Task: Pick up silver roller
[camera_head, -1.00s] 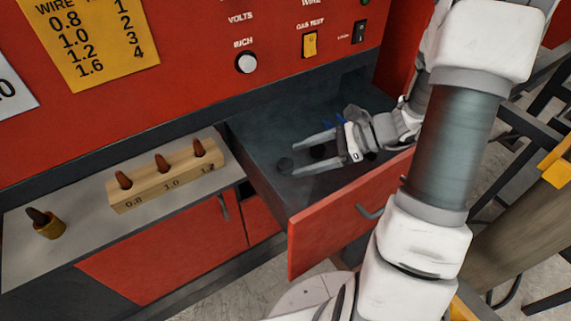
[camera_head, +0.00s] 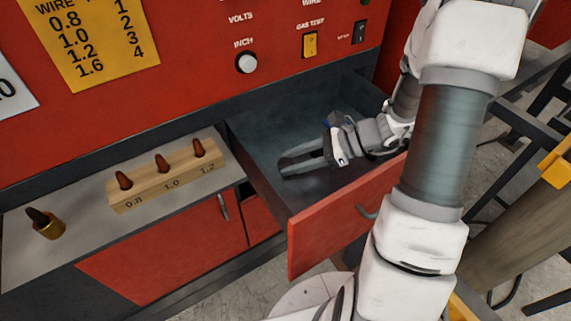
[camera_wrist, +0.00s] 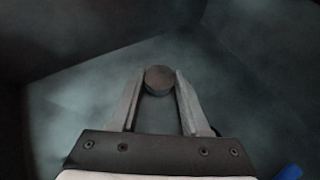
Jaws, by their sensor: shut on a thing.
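The roller (camera_wrist: 159,79) is a short round disc, dark grey in the wrist view, at the bottom of the open drawer (camera_head: 345,215). My gripper (camera_wrist: 160,88) is shut on it, with one fingertip against each side. In the head view my gripper (camera_head: 286,165) reaches into the drawer from the right, its fingers pointing left, low over the floor. There the roller is mostly hidden between the fingertips.
A wooden block (camera_head: 166,178) with several brown-tipped pegs stands on the grey shelf at left, next to a brass cup-like piece (camera_head: 47,227). A small blue thing (camera_wrist: 289,173) shows at the wrist view's lower right. Drawer walls surround my gripper.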

